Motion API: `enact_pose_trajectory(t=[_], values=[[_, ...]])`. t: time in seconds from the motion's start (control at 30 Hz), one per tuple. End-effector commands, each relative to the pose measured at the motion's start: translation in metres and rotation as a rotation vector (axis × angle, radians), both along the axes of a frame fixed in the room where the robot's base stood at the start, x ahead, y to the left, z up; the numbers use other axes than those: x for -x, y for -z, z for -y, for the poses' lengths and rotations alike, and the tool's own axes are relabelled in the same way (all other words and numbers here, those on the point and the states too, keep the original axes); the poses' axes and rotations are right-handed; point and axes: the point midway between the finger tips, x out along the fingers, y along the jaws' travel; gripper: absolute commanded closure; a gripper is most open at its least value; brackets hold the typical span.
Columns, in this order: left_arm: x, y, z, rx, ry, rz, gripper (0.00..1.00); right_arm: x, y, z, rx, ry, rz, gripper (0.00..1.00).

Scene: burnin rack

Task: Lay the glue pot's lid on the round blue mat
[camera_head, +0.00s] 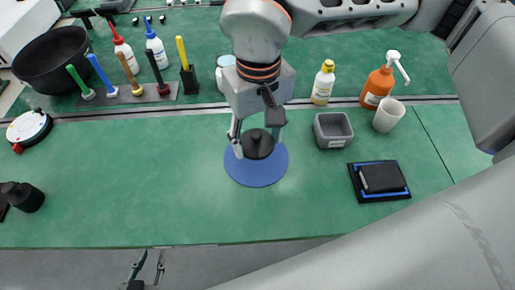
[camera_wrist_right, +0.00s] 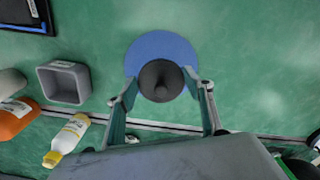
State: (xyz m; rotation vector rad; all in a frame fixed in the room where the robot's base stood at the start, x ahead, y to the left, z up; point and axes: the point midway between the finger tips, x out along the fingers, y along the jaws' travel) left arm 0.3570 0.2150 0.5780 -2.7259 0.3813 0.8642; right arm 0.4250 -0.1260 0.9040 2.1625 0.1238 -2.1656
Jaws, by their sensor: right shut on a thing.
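The lid (camera_head: 257,144) is a black disc with a knob on top. My right gripper (camera_head: 256,148) is shut on it, with a finger on either side. The lid is over the back part of the round blue mat (camera_head: 255,178), whose front part shows bare. In the right wrist view, the lid (camera_wrist_right: 160,80) overlaps the mat's edge nearest the gripper, with bare mat (camera_wrist_right: 160,43) beyond. I cannot tell whether the lid touches the mat. My left gripper (camera_head: 148,267) is open and empty at the bottom, off the table's front edge. I cannot identify the glue pot for certain.
A grey bin (camera_head: 333,130), a white cup (camera_head: 388,115) and a black tray (camera_head: 366,196) stand to the right. Bottles and a tool rack (camera_head: 130,94) line the back. A black jar (camera_head: 23,196) is at far left. The green table (camera_head: 130,190) left of the mat is clear.

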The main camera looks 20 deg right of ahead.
Motion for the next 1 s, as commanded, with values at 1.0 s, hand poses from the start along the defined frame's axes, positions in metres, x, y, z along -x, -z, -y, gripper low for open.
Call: enact_pose_trajectory(t=[1.0], values=[[-0.001,0.002,-0.001,-0.004,0.001,0.003,0.72,0.0,0.048,0.0,0.001,0.0,0.001,0.32]])
